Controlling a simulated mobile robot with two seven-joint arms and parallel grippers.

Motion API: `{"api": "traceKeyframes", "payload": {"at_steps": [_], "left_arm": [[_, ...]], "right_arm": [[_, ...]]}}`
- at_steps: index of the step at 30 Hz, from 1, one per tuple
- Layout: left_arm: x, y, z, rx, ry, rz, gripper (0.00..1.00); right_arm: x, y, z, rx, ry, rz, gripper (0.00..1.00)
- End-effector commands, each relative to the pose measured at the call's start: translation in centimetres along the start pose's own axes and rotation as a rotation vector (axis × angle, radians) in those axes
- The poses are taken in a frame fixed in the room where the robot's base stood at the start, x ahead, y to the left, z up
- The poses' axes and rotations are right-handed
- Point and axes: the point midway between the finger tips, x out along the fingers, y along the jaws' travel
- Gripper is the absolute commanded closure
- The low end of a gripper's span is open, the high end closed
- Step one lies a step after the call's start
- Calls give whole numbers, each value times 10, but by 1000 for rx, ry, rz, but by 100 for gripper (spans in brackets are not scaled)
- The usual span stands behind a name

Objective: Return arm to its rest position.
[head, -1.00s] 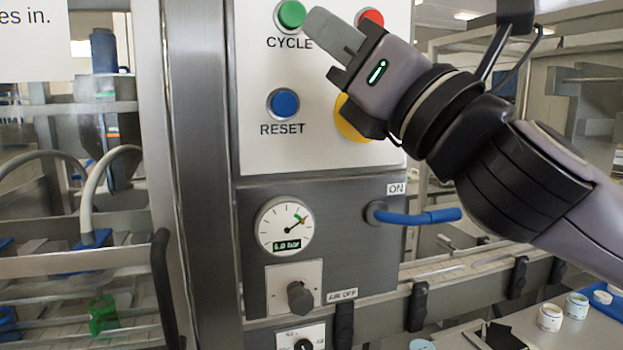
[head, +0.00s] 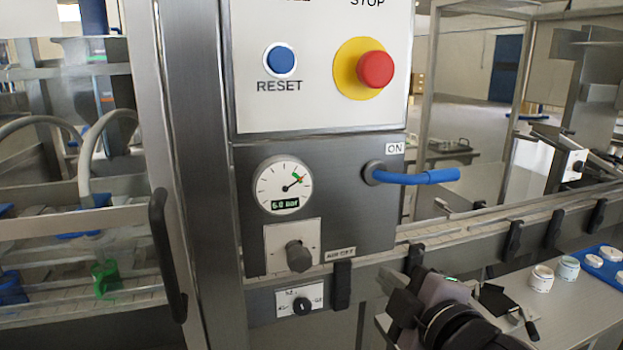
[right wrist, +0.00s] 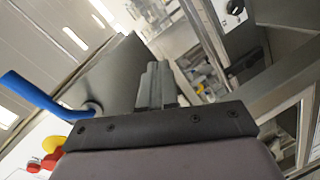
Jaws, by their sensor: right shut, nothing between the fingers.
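My right gripper (head: 395,300) is low in the head view, below the grey gauge panel and in front of the conveyor rail, apart from the control panel. In the right wrist view its fingers (right wrist: 156,85) are together and hold nothing. My left gripper is not in view. The control panel (head: 320,105) carries a blue RESET button (head: 281,60) and a red mushroom button (head: 375,70) on a yellow ring.
A blue-handled lever (head: 415,177) sticks out to the right at ON. A gauge (head: 284,186) reads 6.0 bar above a dark knob (head: 299,256). A door handle (head: 166,255) is at left. White tubs (head: 541,279) and a blue tray (head: 600,262) stand on the right-hand table.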

Motion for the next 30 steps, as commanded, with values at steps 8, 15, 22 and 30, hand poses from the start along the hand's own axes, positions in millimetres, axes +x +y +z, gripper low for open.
{"api": "traceKeyframes", "payload": {"at_steps": [8,15,22,30], "left_arm": [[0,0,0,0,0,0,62],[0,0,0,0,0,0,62],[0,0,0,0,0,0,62],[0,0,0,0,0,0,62]], "right_arm": [[-38,-105,76,427,-263,-241,100],[-102,-189,131,751,-561,-396,100],[-176,-250,164,981,-857,-482,100],[-194,-287,183,1090,-931,-460,100]]}}
